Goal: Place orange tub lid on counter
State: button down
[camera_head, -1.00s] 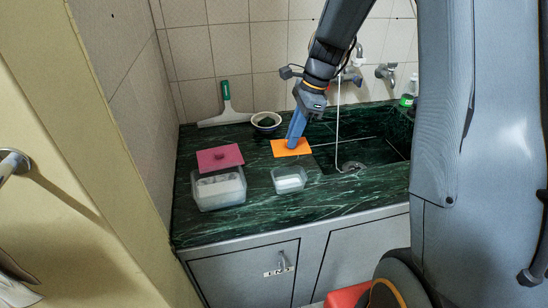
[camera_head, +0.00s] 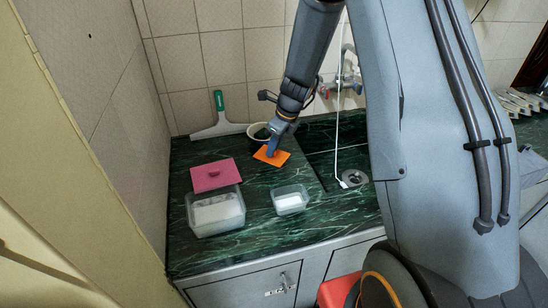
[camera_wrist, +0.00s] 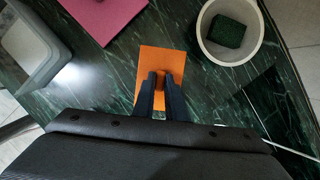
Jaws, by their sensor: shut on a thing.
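The orange tub lid (camera_head: 272,156) is a flat orange square near the back of the dark green marble counter (camera_head: 260,221). My gripper (camera_head: 272,150) comes down onto it from above. In the wrist view, the two dark fingertips (camera_wrist: 160,77) are closed around a small knob in the middle of the orange lid (camera_wrist: 158,56). The lid is at or just above the counter; I cannot tell whether it touches. A small clear tub (camera_head: 290,200) with white contents stands open in front of the lid.
A pink lid (camera_head: 216,174) lies behind a larger clear tub (camera_head: 214,213) at left. A bowl (camera_head: 257,134) with a green sponge (camera_wrist: 227,31) sits close behind the orange lid. A squeegee (camera_head: 219,124) leans at the back wall. The sink (camera_head: 354,178) is at right.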

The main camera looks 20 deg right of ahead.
aim_at(274, 156)
jog(key=shift+f+p, duration=0.35)
jog(key=shift+f, duration=1.7)
jog(key=shift+f, duration=0.2)
jog(key=c, duration=1.8)
grip_release()
jog(key=b+v, duration=0.2)
jog(key=v, duration=0.9)
jog(key=s+a+r+n+h, duration=0.1)
jog(key=s+r+n, duration=0.1)
jog(key=s+n, duration=0.9)
jog(key=s+a+r+n+h, duration=0.1)
jog(key=s+r+n, duration=0.2)
jog(key=s+n, duration=0.8)
jog(key=n, duration=0.5)
jog(key=shift+s+r+g, duration=0.3)
jog(key=shift+s, duration=0.05)
